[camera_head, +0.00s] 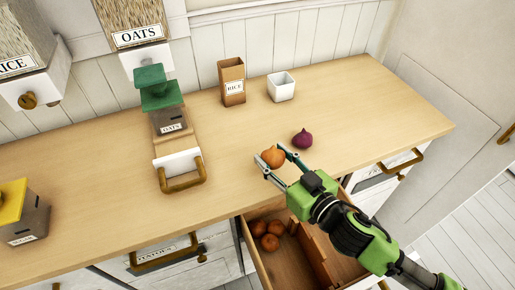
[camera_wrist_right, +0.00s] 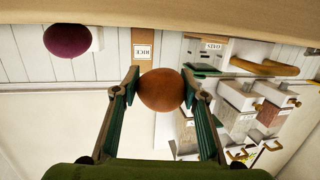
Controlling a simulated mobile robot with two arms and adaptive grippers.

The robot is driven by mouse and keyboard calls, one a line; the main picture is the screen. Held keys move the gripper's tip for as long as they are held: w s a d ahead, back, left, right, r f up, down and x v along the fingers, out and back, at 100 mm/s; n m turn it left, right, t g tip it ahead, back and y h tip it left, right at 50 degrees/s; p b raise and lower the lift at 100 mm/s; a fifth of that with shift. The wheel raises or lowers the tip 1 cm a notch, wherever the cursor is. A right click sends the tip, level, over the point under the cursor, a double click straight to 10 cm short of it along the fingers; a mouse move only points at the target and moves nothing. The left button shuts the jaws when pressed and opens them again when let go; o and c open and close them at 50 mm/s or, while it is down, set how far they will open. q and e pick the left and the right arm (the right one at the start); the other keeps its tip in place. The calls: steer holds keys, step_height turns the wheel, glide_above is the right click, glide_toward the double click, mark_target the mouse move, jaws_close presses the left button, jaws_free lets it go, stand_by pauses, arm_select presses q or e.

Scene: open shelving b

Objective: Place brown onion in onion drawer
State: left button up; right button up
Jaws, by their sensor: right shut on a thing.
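My right gripper (camera_head: 276,166) is shut on a brown onion (camera_head: 272,157), which sits between the fingertips over the front part of the wooden counter. In the right wrist view the onion (camera_wrist_right: 161,90) is pinched between both fingers. Below the counter edge, under my right arm, an open wooden drawer (camera_head: 253,251) holds several brown onions (camera_head: 268,236) in its left compartment. A divider (camera_head: 313,255) splits the drawer, and my arm covers part of it. My left gripper is not in view.
A purple onion (camera_head: 302,139) lies on the counter (camera_head: 225,145) just beyond the held onion. Behind stand a brown rice box (camera_head: 232,82) and a white square container (camera_head: 281,87).

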mark_target(258, 151)
steer(key=w+a+f, duration=0.1)
steer(key=w, duration=0.1)
steer(key=w+a+f, duration=0.1)
steer(key=w+a, duration=0.1)
steer(key=w+a+f+p, duration=0.1)
steer(key=w+f, duration=0.1)
steer(key=shift+w+a+f, duration=0.1)
steer(key=shift+w+a, duration=0.05)
steer(key=shift+f+b, duration=0.35)
steer(key=o, duration=1.2)
steer(key=shift+r, duration=0.1)
steer(key=shift+c, duration=0.2)
